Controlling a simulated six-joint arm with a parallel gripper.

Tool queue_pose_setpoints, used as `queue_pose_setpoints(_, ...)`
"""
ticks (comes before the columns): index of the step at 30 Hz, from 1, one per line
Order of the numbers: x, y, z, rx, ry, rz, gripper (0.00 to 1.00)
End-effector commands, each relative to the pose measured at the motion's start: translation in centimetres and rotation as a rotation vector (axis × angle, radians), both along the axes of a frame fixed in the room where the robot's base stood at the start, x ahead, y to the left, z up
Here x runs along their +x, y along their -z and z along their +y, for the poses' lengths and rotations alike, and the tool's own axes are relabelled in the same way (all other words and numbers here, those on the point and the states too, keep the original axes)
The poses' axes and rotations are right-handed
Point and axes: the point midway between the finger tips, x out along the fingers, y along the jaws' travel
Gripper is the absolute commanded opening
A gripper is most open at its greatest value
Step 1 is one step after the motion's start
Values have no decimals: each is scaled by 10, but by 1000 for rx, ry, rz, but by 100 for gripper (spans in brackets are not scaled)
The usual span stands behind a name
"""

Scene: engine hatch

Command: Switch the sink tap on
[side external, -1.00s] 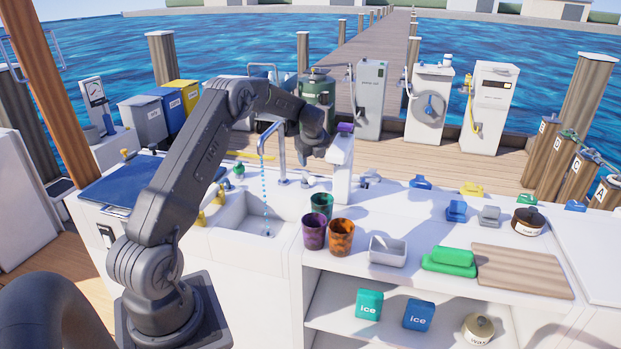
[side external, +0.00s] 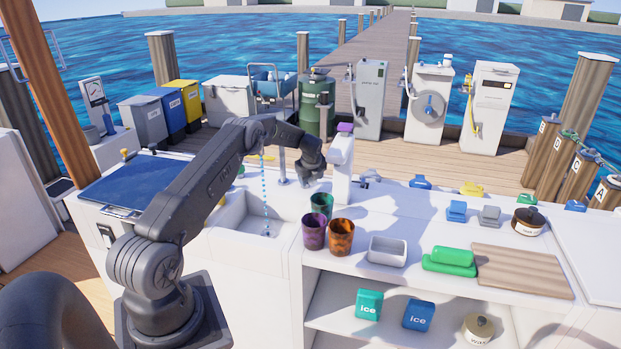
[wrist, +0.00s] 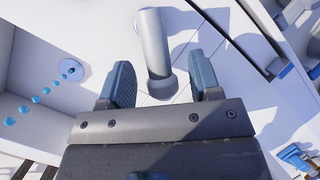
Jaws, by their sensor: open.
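The grey metal sink tap (side external: 282,168) stands on the counter behind the sink; my arm hides its upper part and spout. A line of blue drops (side external: 265,192) runs down into the sink basin (side external: 240,222), and the drops also show in the wrist view (wrist: 35,99). My gripper (side external: 309,178) is low over the counter, just right of the tap. In the wrist view my gripper (wrist: 162,82) is open, its two fingers on either side of the rounded end of a grey metal rod (wrist: 154,45). It seems part of the tap; contact cannot be told.
Green (side external: 322,204), purple (side external: 314,232) and orange (side external: 341,238) cups stand in front. A blue lid (side external: 135,183) lies left of the sink.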

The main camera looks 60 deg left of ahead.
Motion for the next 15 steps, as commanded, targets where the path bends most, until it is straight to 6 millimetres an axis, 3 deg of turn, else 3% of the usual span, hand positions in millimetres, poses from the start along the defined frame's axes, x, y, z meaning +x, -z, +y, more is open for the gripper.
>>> queue_pose_setpoints(2,0,0,0,0,0,0,56)
queue_pose_setpoints(15,0,0,0,0,0,0,14)
